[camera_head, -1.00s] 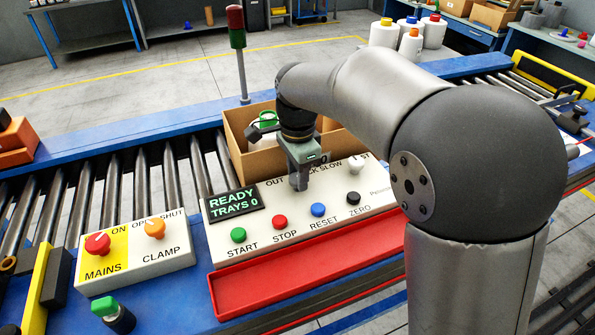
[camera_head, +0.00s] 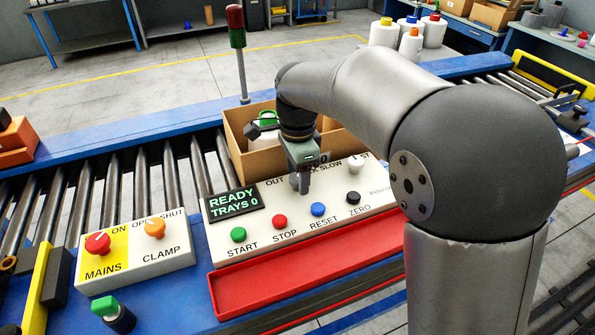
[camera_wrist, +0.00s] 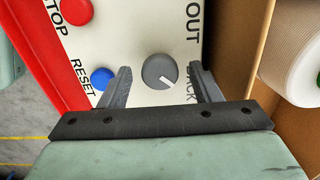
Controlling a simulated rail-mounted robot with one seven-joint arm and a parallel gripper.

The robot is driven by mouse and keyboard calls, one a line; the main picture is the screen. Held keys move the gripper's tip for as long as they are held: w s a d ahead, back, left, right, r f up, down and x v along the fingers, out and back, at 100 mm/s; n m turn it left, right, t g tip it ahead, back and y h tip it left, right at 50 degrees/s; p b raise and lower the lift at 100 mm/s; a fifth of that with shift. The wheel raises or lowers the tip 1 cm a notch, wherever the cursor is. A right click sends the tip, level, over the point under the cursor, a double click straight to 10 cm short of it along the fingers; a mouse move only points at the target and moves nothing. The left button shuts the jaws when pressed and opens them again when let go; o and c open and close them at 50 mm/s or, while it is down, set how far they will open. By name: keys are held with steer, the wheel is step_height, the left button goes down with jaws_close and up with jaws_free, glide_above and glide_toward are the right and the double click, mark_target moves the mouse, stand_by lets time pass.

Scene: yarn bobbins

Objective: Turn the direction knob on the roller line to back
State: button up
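The direction knob (camera_wrist: 160,71) is a round grey knob with a white pointer mark on the white control panel (camera_wrist: 140,22). In the wrist view the mark points to the lower right, toward the partly covered BACK label (camera_wrist: 192,82); the OUT label (camera_wrist: 194,24) is farther up. My gripper (camera_wrist: 161,76) is open, with one finger on each side of the knob. Gaps show between the fingers and the knob. In the head view my gripper (camera_head: 301,184) is low over the panel and covers the knob and part of its lettering.
A white knob (camera_head: 355,164) stands right of my gripper, by SLOW. START, STOP, RESET and ZERO buttons (camera_head: 318,210) line the panel front. A cardboard box (camera_head: 262,165) is close behind, holding a bobbin (camera_wrist: 293,62). A red tray (camera_head: 290,277) lies in front. The display (camera_head: 235,203) reads READY, TRAYS 0.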

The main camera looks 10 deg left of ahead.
steer(key=shift+r, duration=0.1)
step_height(320, 180, up, 17)
steer(key=shift+b, duration=0.4)
steer(key=shift+r, duration=0.1)
steer(key=s+d+f+n, duration=0.3)
steer(key=d+f, duration=0.1)
steer(key=d, duration=0.5)
steer(key=s+d+f+n, duration=0.2)
steer(key=d+f, duration=0.3)
steer(key=d, duration=0.3)
steer(key=s+d+f+n, duration=0.6)
steer(key=s+d+f, duration=0.4)
steer(key=s+f, duration=0.2)
steer(key=s, duration=0.2)
steer(key=shift+s+d+f+t, duration=0.3)
steer(key=shift+s+d+t, duration=0.05)
steer(key=shift+d+t, duration=0.05)
